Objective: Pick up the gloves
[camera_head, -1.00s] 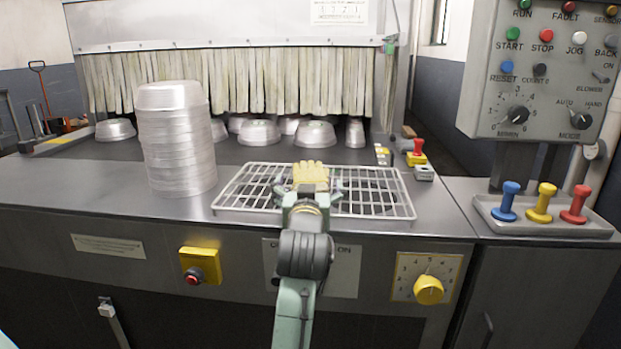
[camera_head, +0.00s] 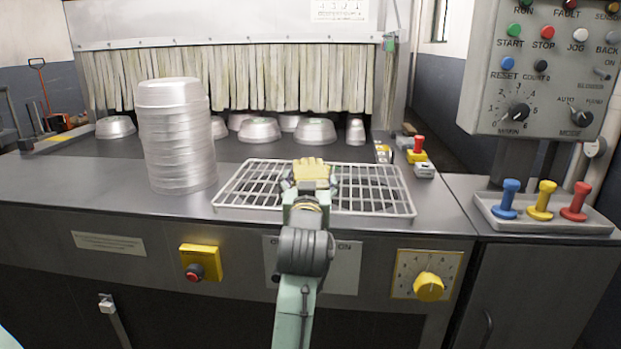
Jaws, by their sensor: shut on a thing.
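The yellow gloves (camera_head: 311,167) show in the head camera view at the middle of the white wire rack (camera_head: 245,212), with their fingers pointing away from me. My gripper (camera_head: 311,184) is at the near end of the gloves, with its fingers closed in on them from both sides. It is shut on the gloves. The gripper and wrist hide the lower part of the gloves and the middle of the rack. I cannot tell whether the gloves still touch the rack.
A tall stack of metal pans (camera_head: 178,140) stands left of the rack. Several loose pans sit behind, near the strip curtain (camera_head: 230,80). A small yellow and red device (camera_head: 417,152) is at right. A tray (camera_head: 545,222) with coloured handles stands on the right cabinet.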

